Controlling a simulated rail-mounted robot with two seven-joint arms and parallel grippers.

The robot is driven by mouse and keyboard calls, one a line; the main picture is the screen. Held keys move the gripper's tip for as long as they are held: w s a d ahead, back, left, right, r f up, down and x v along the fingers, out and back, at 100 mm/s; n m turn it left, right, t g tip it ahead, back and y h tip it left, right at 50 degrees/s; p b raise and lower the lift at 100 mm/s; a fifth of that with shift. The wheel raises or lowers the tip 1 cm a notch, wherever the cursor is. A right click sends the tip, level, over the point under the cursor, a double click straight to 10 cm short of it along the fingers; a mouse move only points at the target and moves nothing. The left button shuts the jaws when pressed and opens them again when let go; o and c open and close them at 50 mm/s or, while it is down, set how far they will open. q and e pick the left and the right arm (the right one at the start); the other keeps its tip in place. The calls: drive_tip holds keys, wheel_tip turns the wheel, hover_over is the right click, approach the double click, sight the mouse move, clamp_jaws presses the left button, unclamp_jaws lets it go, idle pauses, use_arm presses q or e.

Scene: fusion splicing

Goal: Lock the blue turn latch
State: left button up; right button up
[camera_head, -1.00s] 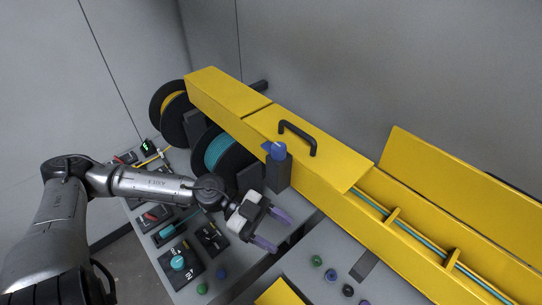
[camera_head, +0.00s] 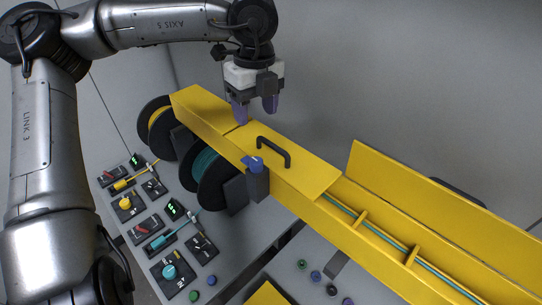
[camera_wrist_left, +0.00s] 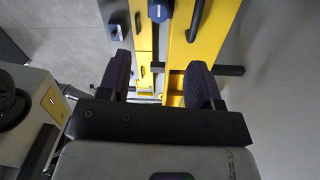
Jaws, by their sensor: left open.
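The blue turn latch (camera_head: 253,161) sits on top of a dark post (camera_head: 259,184) at the front side of the yellow trough, below the black handle (camera_head: 273,151) of its closed cover. My left gripper (camera_head: 255,115) is open and empty, pointing down above the yellow trough, up and slightly left of the latch and apart from it. In the left wrist view, the purple fingers stand apart with yellow trough parts between them. A blue knob-like part, likely the latch (camera_wrist_left: 159,12), shows at the top edge there. My right gripper is not in view.
The yellow trough (camera_head: 205,113) runs diagonally, with an open section (camera_head: 375,230) at the right holding a teal cable. A teal spool (camera_head: 205,175) and a yellow spool (camera_head: 158,126) stand at left. Control panels (camera_head: 174,270) and several coloured buttons lie on the grey bench in front.

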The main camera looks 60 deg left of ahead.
sight(256, 160)
use_arm(q)
drive_tip(key=f+p, duration=0.1)
drive_tip(key=f, duration=0.8)
drive_tip(key=f+p, duration=0.1)
drive_tip(key=f, duration=0.3)
drive_tip(key=shift+s+f+p, duration=0.15)
drive_tip(key=shift+s+p, duration=0.1)
drive_tip(key=shift+p, duration=0.05)
